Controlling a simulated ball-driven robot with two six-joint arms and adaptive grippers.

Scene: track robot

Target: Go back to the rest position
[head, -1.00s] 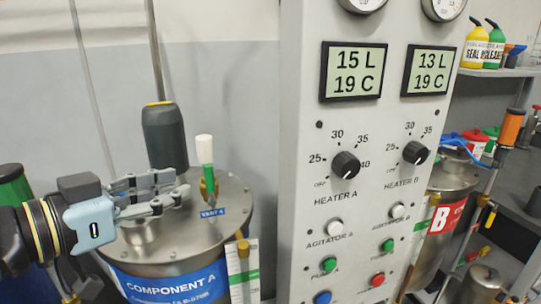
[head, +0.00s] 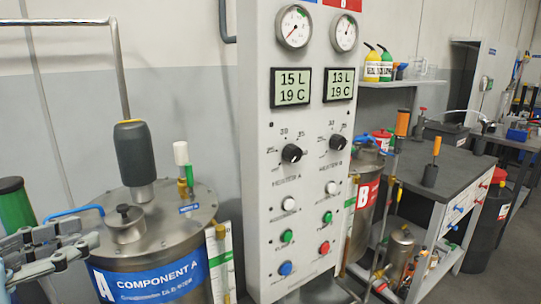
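My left gripper (head: 88,236) is at the lower left of the head view, partly cut off by the left edge. Its grey fingers are apart with nothing seen between them. They show in front of the left side of the steel Component A tank (head: 165,250), which has a blue label; I cannot tell if they touch it. My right gripper is not in view.
A grey control panel (head: 300,180) with gauges, knobs and buttons stands upright in the middle. To its right are the B tank (head: 362,205) with a red label, a dark-topped workbench (head: 450,160) and a black bin (head: 490,230). Open floor shows at the lower right.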

